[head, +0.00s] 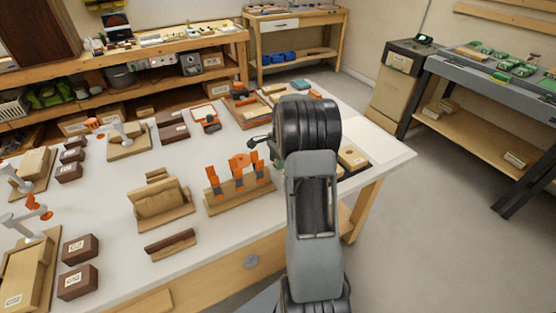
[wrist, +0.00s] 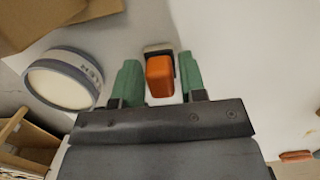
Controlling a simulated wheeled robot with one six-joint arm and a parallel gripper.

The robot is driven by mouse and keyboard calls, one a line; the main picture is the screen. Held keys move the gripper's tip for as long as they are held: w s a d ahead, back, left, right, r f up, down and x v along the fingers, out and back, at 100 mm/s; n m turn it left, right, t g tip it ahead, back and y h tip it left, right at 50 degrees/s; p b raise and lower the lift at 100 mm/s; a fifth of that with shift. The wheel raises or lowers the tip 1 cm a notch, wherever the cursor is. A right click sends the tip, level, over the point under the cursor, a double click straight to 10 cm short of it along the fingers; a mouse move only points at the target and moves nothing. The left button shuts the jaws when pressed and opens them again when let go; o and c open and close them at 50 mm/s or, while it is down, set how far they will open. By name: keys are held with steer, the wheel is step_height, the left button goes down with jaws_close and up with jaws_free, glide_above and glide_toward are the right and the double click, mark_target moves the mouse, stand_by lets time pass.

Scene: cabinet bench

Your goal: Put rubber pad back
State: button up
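My gripper (wrist: 160,72) shows in the wrist view with two green fingers apart. A small orange block (wrist: 160,78) with a dark and pale end piece sits between the fingers, with a narrow gap on each side. I cannot tell for certain whether this block is the rubber pad. In the head view my arm covers most of the gripper; only a bit of green shows left of the arm. No other thing in the head view is clearly a rubber pad.
A round, pale-faced object with a grey rim (wrist: 62,80) lies left of the fingers. A wooden rack with orange clamps (head: 240,178) stands left of my arm on the white bench. A wooden block holder (head: 160,205) is further left. The bench front left is crowded.

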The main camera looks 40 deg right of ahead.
steer(key=o, duration=0.3)
steer(key=shift+r, duration=0.1)
steer(key=s+a+r+n+p, duration=0.1)
steer(key=a+r+n, duration=0.2)
steer(key=r, duration=1.1)
steer(key=s+a+f+n+t+h, duration=0.1)
steer(key=s+a+f+n+t, duration=0.1)
steer(key=s+a+n, duration=1.4)
steer(key=a, duration=0.4)
steer(key=shift+s+n+t, duration=0.3)
steer(key=shift+t, duration=0.1)
